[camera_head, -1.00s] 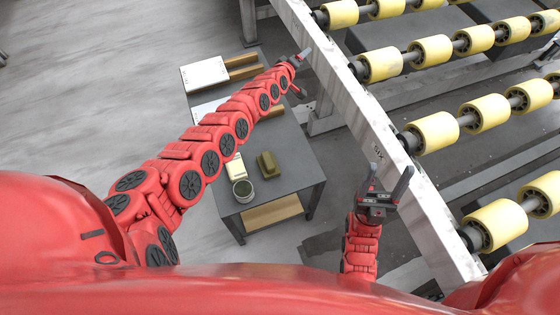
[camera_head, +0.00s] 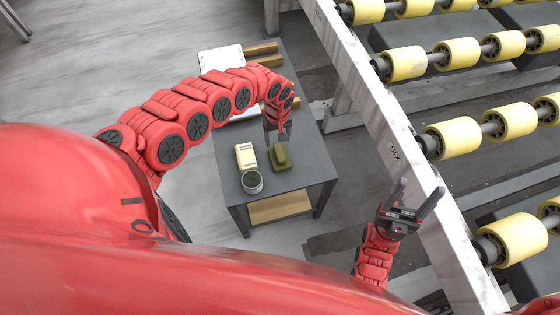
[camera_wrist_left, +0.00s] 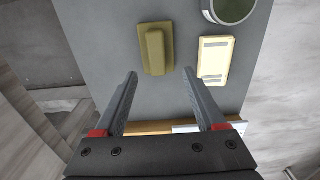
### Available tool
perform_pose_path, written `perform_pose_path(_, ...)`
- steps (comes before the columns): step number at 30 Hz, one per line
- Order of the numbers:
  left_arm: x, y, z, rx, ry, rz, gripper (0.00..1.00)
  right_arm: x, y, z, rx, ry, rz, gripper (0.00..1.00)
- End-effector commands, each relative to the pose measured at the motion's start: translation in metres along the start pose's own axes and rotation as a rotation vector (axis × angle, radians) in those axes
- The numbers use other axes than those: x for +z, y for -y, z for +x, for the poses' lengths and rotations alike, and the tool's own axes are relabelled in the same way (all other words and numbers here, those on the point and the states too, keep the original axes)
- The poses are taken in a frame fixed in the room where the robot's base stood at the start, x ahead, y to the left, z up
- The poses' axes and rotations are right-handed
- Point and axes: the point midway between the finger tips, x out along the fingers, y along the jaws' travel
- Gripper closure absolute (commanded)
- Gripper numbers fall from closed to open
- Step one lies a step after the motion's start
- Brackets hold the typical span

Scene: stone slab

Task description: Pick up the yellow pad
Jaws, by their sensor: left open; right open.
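A pale yellow pad (camera_head: 245,157) with grey bands lies on the dark table (camera_head: 292,180); it also shows right of centre in the left wrist view (camera_wrist_left: 215,60). Beside it, apart from it, lies an olive-yellow block on a flat base (camera_head: 279,157), which the left wrist view shows at upper centre (camera_wrist_left: 156,50). My left gripper (camera_head: 277,138) points down over the table, near the olive block. In the left wrist view its open fingers (camera_wrist_left: 160,74) hold nothing, and the olive block is just beyond the tips. My right gripper (camera_head: 420,188) is open and empty.
A round can (camera_head: 252,182) stands by the pale pad near the table's front edge. White sheets and wooden pieces (camera_head: 262,49) lie at the table's far end. A roller conveyor (camera_head: 385,130) runs along the right. Floor is clear on the left.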

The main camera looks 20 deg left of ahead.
Motion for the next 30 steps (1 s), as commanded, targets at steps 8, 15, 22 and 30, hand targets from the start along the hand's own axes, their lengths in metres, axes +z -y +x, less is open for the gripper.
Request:
perform_pose_path(8, 0.001, -0.002, 0.038, 0.003, 0.0, 0.003, 0.28, 0.0, 0.0, 0.0, 0.0, -0.001, 0.0, 0.33)
perform_pose_path(15, 0.005, -0.004, 0.058, 0.003, 0.003, 0.003, 0.28, 0.0, 0.0, 0.001, 0.0, -0.001, 0.0, 0.33)
perform_pose_path(22, 0.006, -0.007, 0.087, 0.003, 0.001, 0.002, 0.28, 0.0, 0.0, -0.004, 0.0, -0.001, 0.0, 0.33)
perform_pose_path(30, 0.005, -0.005, 0.092, 0.0, -0.002, 0.004, 0.28, 0.0, 0.0, -0.004, 0.0, -0.001, 0.0, 0.33)
